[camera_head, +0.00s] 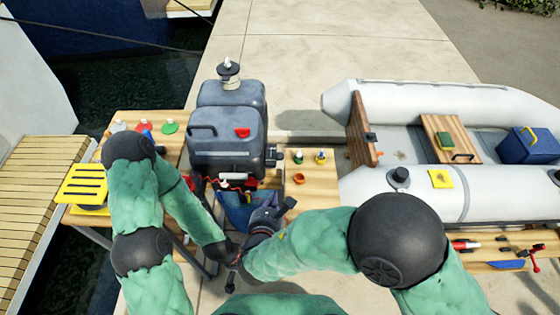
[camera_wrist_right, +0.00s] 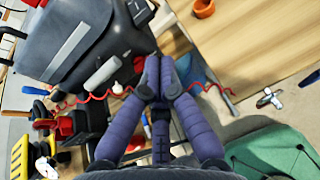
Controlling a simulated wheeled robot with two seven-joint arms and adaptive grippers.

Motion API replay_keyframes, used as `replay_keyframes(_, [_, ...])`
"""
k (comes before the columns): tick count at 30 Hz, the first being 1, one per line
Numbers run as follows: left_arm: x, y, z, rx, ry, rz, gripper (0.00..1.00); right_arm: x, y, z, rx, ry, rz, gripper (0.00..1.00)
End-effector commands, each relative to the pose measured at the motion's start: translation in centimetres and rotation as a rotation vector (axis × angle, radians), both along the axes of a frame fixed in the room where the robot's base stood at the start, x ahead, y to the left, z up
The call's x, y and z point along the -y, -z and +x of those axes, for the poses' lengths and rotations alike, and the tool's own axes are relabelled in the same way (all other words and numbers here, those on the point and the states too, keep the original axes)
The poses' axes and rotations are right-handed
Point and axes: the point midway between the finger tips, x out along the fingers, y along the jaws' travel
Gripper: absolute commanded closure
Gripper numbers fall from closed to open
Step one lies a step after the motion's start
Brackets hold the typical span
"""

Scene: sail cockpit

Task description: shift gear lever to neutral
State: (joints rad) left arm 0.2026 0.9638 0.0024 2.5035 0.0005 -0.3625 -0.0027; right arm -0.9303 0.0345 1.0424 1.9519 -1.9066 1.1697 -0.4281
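The grey outboard motor (camera_head: 222,135) stands upright at the work table; its dark cowl also shows in the right wrist view (camera_wrist_right: 75,45). A small black fitting (camera_head: 271,156) sticks out on its right side and may be the gear lever; I cannot tell its position. My right gripper (camera_head: 266,212) is below and in front of the motor. In the right wrist view its purple fingers (camera_wrist_right: 155,68) are together, with nothing seen between them, close to a red coiled cord. My left gripper (camera_head: 234,265) is low near the right forearm, its fingers too small to read.
A white handle (camera_head: 223,183) sits at the motor's front. Small bottles (camera_head: 320,157) and an orange cup (camera_head: 299,178) stand on the table to the right. A grey inflatable boat (camera_head: 440,100) lies beyond. A yellow slotted piece (camera_head: 84,184) is at left.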

Motion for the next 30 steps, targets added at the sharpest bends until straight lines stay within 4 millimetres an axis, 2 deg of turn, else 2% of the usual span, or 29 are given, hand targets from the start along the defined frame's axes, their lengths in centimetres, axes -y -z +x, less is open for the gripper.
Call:
replay_keyframes(8, [0.0, 0.1, 0.0, -0.001, 0.000, 0.000, 0.60, 0.1, 0.1, 0.1, -0.003, 0.002, 0.001, 1.00])
replay_keyframes(14, [0.0, 0.7, 0.0, 0.000, 0.000, 0.000, 0.60, 0.3, 1.0, 1.4, -0.005, 0.006, 0.002, 1.00])
replay_keyframes(28, [0.0, 3.5, 0.0, 0.000, 0.000, 0.000, 0.60, 1.3, 4.6, 9.0, -0.006, 0.008, 0.002, 1.00])
replay_keyframes(30, [0.0, 3.6, 0.0, 0.000, 0.000, 0.000, 0.60, 1.4, 4.1, 10.1, -0.002, 0.007, 0.004, 1.00])
